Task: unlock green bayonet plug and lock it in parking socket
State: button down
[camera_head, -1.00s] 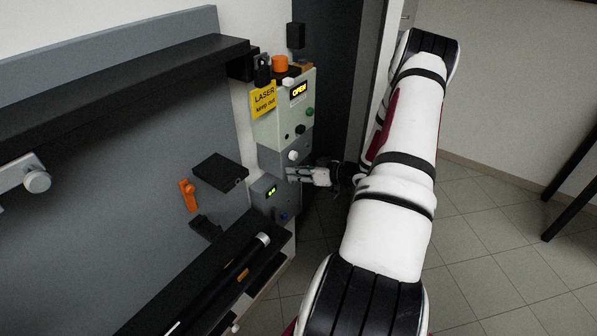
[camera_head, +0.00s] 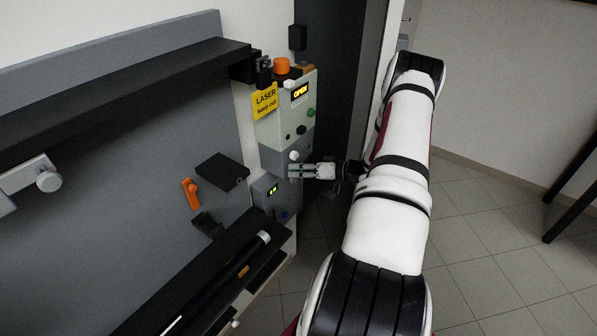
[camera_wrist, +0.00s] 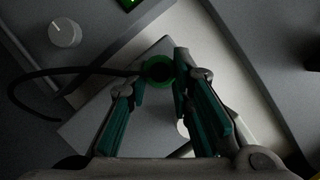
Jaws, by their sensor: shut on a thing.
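The green bayonet plug (camera_wrist: 158,71) shows in the wrist view as a green ring with a dark centre, and a black cable (camera_wrist: 75,72) runs off it to the left. My gripper (camera_wrist: 159,84) is shut on the plug, one teal-padded finger on each side. In the head view my gripper (camera_head: 294,171) is in front of the grey box section, just below a white knob (camera_head: 294,156). The plug is hidden by the fingers there. I cannot tell whether it is seated in a socket, nor which socket is the parking one.
Above is a pale box with a lit "OPEN" display (camera_head: 300,92), a green round part (camera_head: 311,112) and a yellow laser sign (camera_head: 264,101). A small display box (camera_head: 272,190) is below left. A black shelf (camera_head: 120,85) and orange lever (camera_head: 191,194) are left.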

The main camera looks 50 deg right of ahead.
jog(key=shift+w+m+y+b, duration=0.35)
jog(key=shift+m+y, duration=0.15)
jog(key=shift+m, duration=0.3)
jog(key=shift+s+d+m+t+y, duration=0.1)
jog(key=shift+m+t+y, duration=0.2)
jog(key=shift+m, duration=0.3)
jog(key=shift+f+m+y+b, duration=0.2)
jog(key=shift+m+y+b, duration=0.2)
jog(key=shift+m+b, duration=0.35)
jog(key=shift+m+t+y+b, duration=0.4)
jog(key=shift+m+t+b, duration=0.15)
jog(key=shift+m, duration=0.7)
jog(key=c, duration=1.3)
grip_release()
jog(key=shift+s, duration=0.1)
jog(key=shift+c, duration=0.2)
jog(key=shift+s+d, duration=0.1)
